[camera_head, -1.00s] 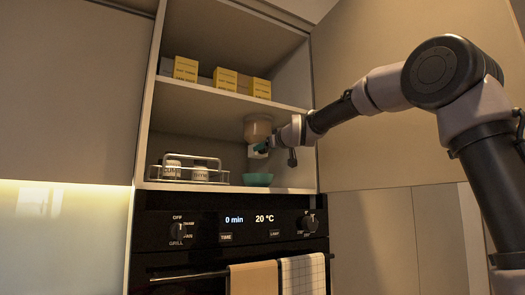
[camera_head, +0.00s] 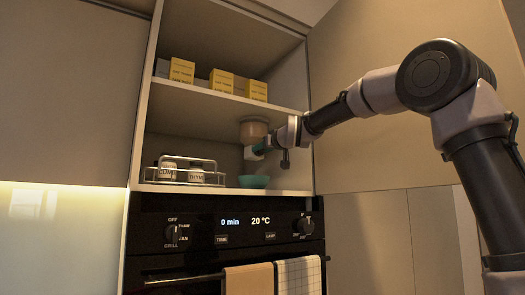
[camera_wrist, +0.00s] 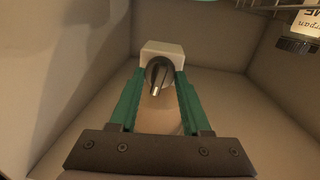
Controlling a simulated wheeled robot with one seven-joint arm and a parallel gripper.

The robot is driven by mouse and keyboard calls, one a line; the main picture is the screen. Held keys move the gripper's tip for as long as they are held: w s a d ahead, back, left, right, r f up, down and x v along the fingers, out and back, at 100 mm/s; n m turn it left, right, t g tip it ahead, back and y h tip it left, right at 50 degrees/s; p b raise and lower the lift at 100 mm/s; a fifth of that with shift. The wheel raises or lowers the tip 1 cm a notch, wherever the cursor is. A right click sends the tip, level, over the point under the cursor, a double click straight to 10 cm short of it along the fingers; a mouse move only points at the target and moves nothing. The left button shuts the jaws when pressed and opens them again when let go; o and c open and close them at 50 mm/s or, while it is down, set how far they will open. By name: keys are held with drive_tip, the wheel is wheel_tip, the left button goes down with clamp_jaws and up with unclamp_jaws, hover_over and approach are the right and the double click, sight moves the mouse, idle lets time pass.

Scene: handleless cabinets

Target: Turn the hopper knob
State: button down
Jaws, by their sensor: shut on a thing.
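The hopper (camera_head: 254,131) is a tan, rounded container hanging under the upper shelf board, with a pale block below it. In the wrist view the pale block (camera_wrist: 162,48) carries a dark round knob (camera_wrist: 160,70) with a light pointer mark, which is towards the bottom of that picture. My gripper (camera_wrist: 160,74) has its green fingers on either side of the knob, shut on it. In the head view my gripper (camera_head: 258,148) is at the block, and the knob is hidden there. A teal bowl (camera_head: 254,182) stands below the hopper.
A wire rack (camera_head: 184,182) with jars stands left of the bowl. Yellow boxes (camera_head: 182,72) stand on the upper shelf. An oven (camera_head: 225,225) with knobs and hanging towels is below. The niche's right wall is close to my arm.

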drive_tip(key=shift+d+m+g, duration=0.1)
drive_tip(key=shift+m+g, duration=0.2)
drive_tip(key=shift+m, duration=3.7)
drive_tip(key=shift+c, duration=1.8)
unclamp_jaws()
